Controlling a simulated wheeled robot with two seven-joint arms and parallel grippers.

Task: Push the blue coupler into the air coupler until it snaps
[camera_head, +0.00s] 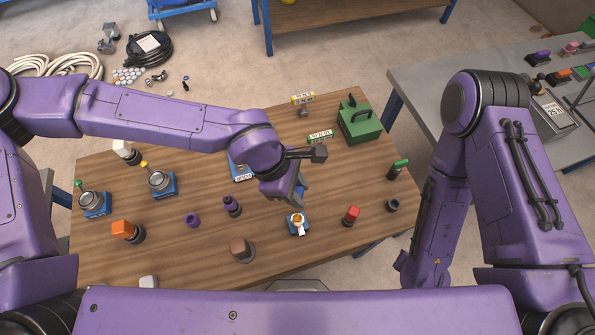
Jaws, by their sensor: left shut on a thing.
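My left gripper (297,188) reaches in from the left over the middle of the wooden table. It is shut on a blue piece, the blue coupler (302,190), mostly hidden by the fingers. Just below it in the picture, a small blue base (291,231) carries a white and orange fitting (298,219); it may be the air coupler, but I cannot tell for sure. The held piece looks apart from this fitting. My right arm hangs at the right, and its gripper is not in view.
Around the gripper stand a purple peg (231,206), a purple ring (192,220), a brown knob (241,249), a red knob (351,215) and a green box (358,122). Blue-based valves (161,183) stand at left. The wooden table (310,262) is bare at the front right.

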